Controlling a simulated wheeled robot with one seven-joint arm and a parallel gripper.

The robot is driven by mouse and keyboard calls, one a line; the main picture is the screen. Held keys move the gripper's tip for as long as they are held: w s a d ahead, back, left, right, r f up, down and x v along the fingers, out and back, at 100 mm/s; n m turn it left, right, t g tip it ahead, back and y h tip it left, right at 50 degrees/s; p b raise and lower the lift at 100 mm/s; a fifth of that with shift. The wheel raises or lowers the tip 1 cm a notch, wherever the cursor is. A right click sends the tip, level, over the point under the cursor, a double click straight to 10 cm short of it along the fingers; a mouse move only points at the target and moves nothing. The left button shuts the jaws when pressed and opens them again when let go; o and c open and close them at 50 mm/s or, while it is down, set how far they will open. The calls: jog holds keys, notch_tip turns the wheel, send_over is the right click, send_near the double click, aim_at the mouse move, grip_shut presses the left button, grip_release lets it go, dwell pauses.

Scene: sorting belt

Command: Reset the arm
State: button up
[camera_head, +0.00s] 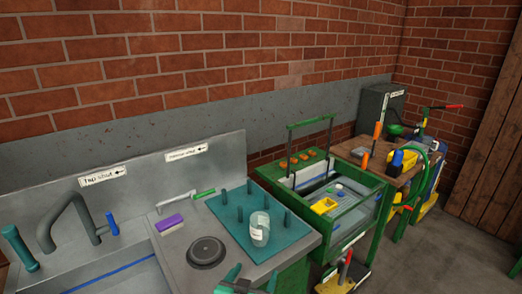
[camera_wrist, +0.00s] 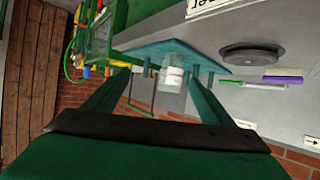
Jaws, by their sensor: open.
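My gripper (camera_head: 245,280) shows at the bottom edge of the head view, in front of the counter and apart from the jar. In the wrist view my gripper (camera_wrist: 159,78) has its two green fingers spread wide, with nothing held. A clear jar with a white label (camera_head: 260,232) stands upright on a teal peg board (camera_head: 232,210). In the wrist view, which looks upside down, the jar (camera_wrist: 173,78) appears beyond the fingers, in the gap between them. Most of my arm is out of view.
A sink with a tap (camera_head: 68,215) is at left. A green-framed belt station (camera_head: 340,205) and a wooden bench (camera_head: 378,172) stand to the right.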

jog(key=s+d+f+n+t+y, duration=0.1)
jog(key=s+f+n+y, duration=0.1)
jog(key=s+f, duration=0.6)
jog(key=s+f+n+y, duration=0.1)
jog(key=s+f+n, duration=0.1)
jog(key=s+f, duration=0.7)
jog(key=s+r+t, duration=0.1)
jog(key=s+r, duration=0.2)
jog(key=s, duration=0.8)
jog(key=s+r+m, duration=0.1)
jog(key=s+r, duration=0.2)
jog(key=s, duration=0.9)
jog(key=shift+d+r+t, duration=0.35)
jog(key=shift+d+t, duration=0.05)
jog(key=shift+c, duration=0.2)
